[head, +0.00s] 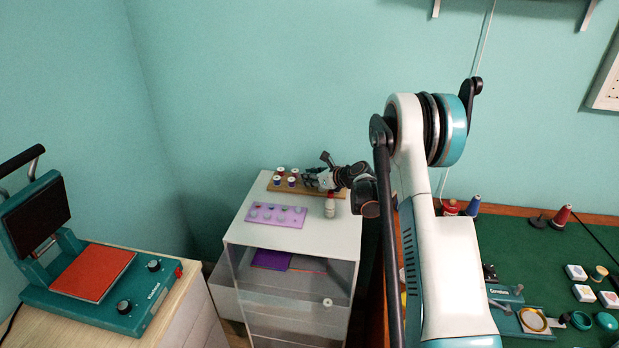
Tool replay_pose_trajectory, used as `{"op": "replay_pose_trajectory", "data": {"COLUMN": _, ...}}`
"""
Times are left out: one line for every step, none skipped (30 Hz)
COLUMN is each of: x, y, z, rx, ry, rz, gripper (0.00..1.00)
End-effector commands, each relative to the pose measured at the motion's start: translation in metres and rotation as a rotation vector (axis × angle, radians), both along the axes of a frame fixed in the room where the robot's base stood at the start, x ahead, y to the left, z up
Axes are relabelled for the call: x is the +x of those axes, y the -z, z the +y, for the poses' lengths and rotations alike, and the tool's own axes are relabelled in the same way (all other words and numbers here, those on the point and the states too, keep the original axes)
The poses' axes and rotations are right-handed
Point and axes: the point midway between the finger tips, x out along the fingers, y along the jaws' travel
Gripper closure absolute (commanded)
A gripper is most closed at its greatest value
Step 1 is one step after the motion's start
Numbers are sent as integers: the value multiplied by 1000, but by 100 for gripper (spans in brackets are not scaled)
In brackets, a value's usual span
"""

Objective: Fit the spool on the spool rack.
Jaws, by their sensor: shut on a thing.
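The spool rack (272,189) is a brown wooden board on top of the white cabinet, near its back edge. Several small spools with white tops and coloured thread stand on its left part. My gripper (308,180) reaches in from the right, low over the rack and just right of those spools. It is shut on the spool, which is too small and too covered by the fingers to make out. I cannot tell whether the held spool touches the rack or a peg.
A purple tray (262,222) with several small round items lies in front of the rack. A small white bottle (330,209) stands right of it. A teal heat press (100,285) is at left. A green worktable (545,250) with various items is at right.

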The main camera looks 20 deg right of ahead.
Motion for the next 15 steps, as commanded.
{"op": "replay_pose_trajectory", "data": {"x": 0, "y": 2, "z": 0, "rx": 0, "ry": 0, "rz": 0, "gripper": 90}}
{"op": "replay_pose_trajectory", "data": {"x": 0, "y": 3, "z": 0, "rx": 0, "ry": 0, "rz": 0, "gripper": 90}}
{"op": "replay_pose_trajectory", "data": {"x": 0, "y": 4, "z": 0, "rx": 0, "ry": 0, "rz": 0, "gripper": 90}}
{"op": "replay_pose_trajectory", "data": {"x": 0, "y": 4, "z": 0, "rx": 0, "ry": 0, "rz": 0, "gripper": 90}}
{"op": "replay_pose_trajectory", "data": {"x": 0, "y": 5, "z": 0, "rx": 0, "ry": 0, "rz": 0, "gripper": 90}}
{"op": "replay_pose_trajectory", "data": {"x": 0, "y": 6, "z": 0, "rx": 0, "ry": 0, "rz": 0, "gripper": 90}}
{"op": "replay_pose_trajectory", "data": {"x": 0, "y": 6, "z": 0, "rx": 0, "ry": 0, "rz": 0, "gripper": 90}}
{"op": "replay_pose_trajectory", "data": {"x": 0, "y": 6, "z": 0, "rx": 0, "ry": 0, "rz": 0, "gripper": 90}}
{"op": "replay_pose_trajectory", "data": {"x": 0, "y": 6, "z": 0, "rx": 0, "ry": 0, "rz": 0, "gripper": 90}}
{"op": "replay_pose_trajectory", "data": {"x": 0, "y": 6, "z": 0, "rx": 0, "ry": 0, "rz": 0, "gripper": 90}}
{"op": "replay_pose_trajectory", "data": {"x": 0, "y": 6, "z": 0, "rx": 0, "ry": 0, "rz": 0, "gripper": 90}}
{"op": "replay_pose_trajectory", "data": {"x": 0, "y": 6, "z": 0, "rx": 0, "ry": 0, "rz": 0, "gripper": 90}}
{"op": "replay_pose_trajectory", "data": {"x": 0, "y": 6, "z": 0, "rx": 0, "ry": 0, "rz": 0, "gripper": 71}}
{"op": "replay_pose_trajectory", "data": {"x": 0, "y": 6, "z": 0, "rx": 0, "ry": 0, "rz": 0, "gripper": 64}}
{"op": "replay_pose_trajectory", "data": {"x": 0, "y": 6, "z": 0, "rx": 0, "ry": 0, "rz": 0, "gripper": 55}}
